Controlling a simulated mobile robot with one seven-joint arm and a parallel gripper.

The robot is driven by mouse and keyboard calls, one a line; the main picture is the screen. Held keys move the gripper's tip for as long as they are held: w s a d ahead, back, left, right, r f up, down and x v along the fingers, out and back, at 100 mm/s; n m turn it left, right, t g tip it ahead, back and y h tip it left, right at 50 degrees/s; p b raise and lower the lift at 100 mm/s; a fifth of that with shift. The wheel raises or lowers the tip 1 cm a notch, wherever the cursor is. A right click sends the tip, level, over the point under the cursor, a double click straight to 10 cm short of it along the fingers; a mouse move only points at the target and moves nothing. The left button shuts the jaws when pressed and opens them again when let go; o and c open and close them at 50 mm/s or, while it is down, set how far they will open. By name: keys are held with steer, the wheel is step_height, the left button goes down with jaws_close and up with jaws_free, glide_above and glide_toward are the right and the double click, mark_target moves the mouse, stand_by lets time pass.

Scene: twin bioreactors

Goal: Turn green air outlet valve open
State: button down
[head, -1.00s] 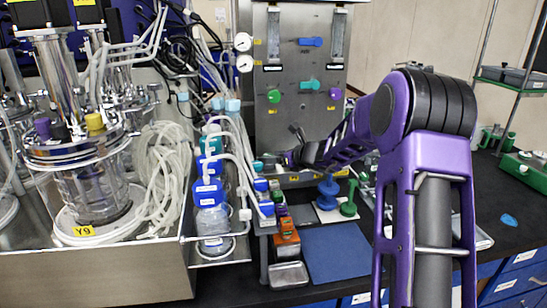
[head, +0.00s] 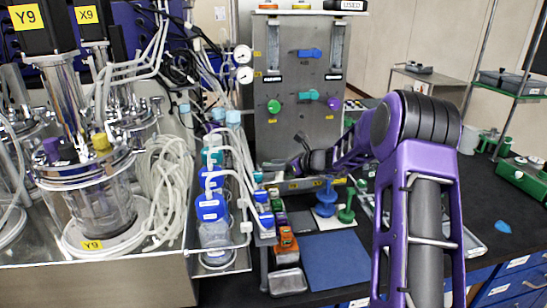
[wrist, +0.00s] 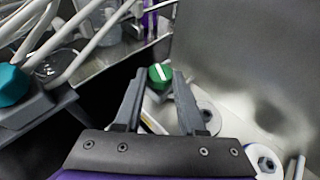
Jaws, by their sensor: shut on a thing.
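A small green valve knob (wrist: 160,75) with a white stripe shows in the wrist view. Its stripe slants slightly from upper left to lower right. My gripper (wrist: 159,78) is shut on this knob, with one grey finger on each side of it. In the head view my purple arm reaches to the low front of the grey metal panel (head: 290,135). The fingertips and the held knob cannot be made out clearly there.
A round green knob (head: 273,106) and a teal handle (head: 308,95) sit higher on the panel. Blue-capped bottles (head: 212,207) with tubes stand left of the gripper. A teal cap (wrist: 12,84) and white tubes lie left in the wrist view. A blue mat (head: 335,260) is clear.

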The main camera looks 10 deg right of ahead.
steer(key=n, duration=0.1)
steer(key=g+y, duration=0.1)
steer(key=n+g+y+p, duration=0.1)
steer(key=shift+w+d+n, duration=0.25)
steer(key=shift+n, duration=0.05)
steer(key=shift+w+d+n+g+y, duration=0.1)
steer(key=shift+w+n+g+y, duration=0.1)
steer(key=shift+n+g+y, duration=0.95)
steer(key=shift+n+g+h, duration=0.25)
steer(key=shift+g+h, duration=0.1)
steer(key=shift+g, duration=0.1)
steer(key=c, duration=0.5)
jaws_free()
steer(key=shift+d, duration=0.1)
steer(key=v, duration=1.7)
steer(key=shift+d, duration=0.15)
